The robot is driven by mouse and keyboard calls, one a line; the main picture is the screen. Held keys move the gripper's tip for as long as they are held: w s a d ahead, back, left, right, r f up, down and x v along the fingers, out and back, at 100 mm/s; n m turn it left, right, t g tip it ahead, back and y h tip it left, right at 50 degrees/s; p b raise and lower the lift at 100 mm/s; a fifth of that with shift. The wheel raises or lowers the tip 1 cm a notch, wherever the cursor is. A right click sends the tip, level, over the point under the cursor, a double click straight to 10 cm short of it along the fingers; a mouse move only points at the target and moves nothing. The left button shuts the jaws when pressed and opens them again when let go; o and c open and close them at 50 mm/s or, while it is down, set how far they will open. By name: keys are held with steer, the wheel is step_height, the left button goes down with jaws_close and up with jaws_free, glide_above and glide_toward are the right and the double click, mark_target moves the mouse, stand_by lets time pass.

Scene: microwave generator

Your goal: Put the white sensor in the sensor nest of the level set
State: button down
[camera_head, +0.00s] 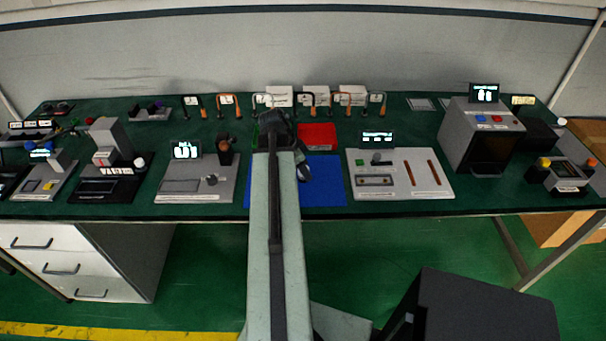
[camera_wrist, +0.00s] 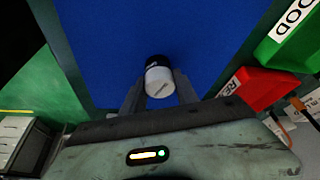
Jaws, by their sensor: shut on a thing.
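In the wrist view, my gripper (camera_wrist: 159,88) is shut on the white sensor (camera_wrist: 159,84), a short white cylinder with a black cap. It holds the sensor between its fingertips over the blue mat (camera_wrist: 105,25); I cannot tell the height above the mat. In the head view, my arm covers the sensor and most of the gripper, in front of the blue mat (camera_head: 325,185). Grey panels with displays stand left (camera_head: 222,188) and right (camera_head: 405,165) of the mat. Labels are too small to read, so I cannot tell which is the level set; the sensor nest is not identifiable.
A red bin (camera_head: 318,137) stands behind the mat; it also shows in the wrist view (camera_wrist: 262,88) beside a green bin (camera_wrist: 292,40) marked GOOD. Hooked probes and white boxes (camera_head: 315,95) line the back. A grey boxy machine (camera_head: 482,135) stands right, other devices (camera_head: 110,160) left.

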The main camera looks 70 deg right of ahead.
step_height(320, 180, up, 10)
steer(key=p, duration=1)
steer(key=shift+r, duration=0.15)
